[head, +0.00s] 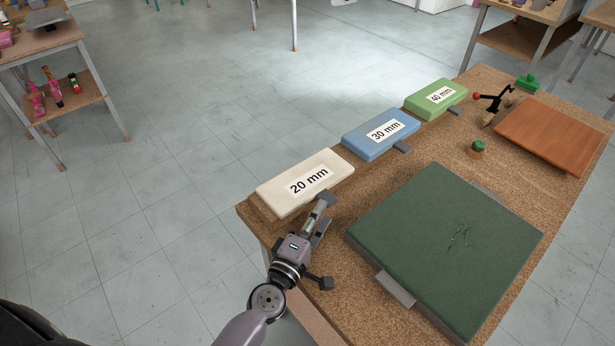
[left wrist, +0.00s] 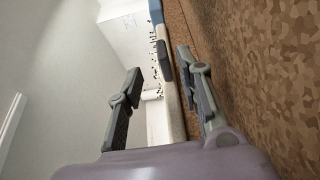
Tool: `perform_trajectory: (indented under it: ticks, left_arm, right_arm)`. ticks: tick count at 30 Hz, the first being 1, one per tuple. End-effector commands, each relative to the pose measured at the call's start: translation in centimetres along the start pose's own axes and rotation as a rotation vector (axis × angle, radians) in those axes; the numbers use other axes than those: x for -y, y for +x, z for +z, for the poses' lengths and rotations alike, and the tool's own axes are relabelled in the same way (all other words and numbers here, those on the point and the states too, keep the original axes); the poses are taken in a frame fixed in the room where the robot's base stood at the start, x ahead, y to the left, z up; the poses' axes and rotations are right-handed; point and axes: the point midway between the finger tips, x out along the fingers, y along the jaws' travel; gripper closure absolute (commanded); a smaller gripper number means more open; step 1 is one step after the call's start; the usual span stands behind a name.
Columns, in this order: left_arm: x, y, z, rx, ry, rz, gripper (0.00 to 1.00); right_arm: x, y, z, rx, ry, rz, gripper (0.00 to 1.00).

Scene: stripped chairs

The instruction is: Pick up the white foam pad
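The white foam pad (head: 275,196), labelled "20 mm", lies flat at the near-left corner of the cork-topped table. A small dark grey block (head: 326,198) shows at its right end. My left gripper (head: 319,222) is at the pad's near right end, by that block. In the left wrist view my left gripper (left wrist: 160,64) has its two fingers apart, with a pale strip, seemingly the white pad (left wrist: 158,122), showing between them. The gripper is open; I cannot tell whether a finger touches the pad. My right gripper is out of view.
A blue 30 mm pad (head: 372,142) and a green 40 mm pad (head: 428,104) lie farther along the table edge (head: 470,160). A large dark green slab (head: 440,245) fills the right of the table. A brown board (head: 550,135) lies beyond. Open floor is at left.

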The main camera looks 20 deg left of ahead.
Motion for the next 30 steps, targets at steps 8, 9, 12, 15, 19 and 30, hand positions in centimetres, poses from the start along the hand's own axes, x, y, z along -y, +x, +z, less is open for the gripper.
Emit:
perform_trajectory:
  ticks: [8,9,12,15,19,30]
  left_arm:
    - [0.2,2.2,0.1,0.0,0.0,0.0,0.67]
    - [0.2,2.8,0.1,0.001,0.0,0.001,0.67]
    - [0.5,4.3,0.3,0.001,0.0,0.001,0.67]
    - [0.4,5.6,0.3,0.001,0.0,0.001,0.67]
    - [0.5,6.4,0.3,0.001,0.0,-0.001,0.67]
    - [0.5,6.3,0.3,0.0,0.0,-0.001,0.77]
  right_arm:
    - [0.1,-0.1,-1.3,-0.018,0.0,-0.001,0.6]
    - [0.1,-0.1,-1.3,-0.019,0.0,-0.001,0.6]
    - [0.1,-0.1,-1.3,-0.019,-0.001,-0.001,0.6]
    - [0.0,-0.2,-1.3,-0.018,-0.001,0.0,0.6]
    - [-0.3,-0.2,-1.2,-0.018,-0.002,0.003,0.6]
    - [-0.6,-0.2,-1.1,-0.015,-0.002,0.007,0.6]
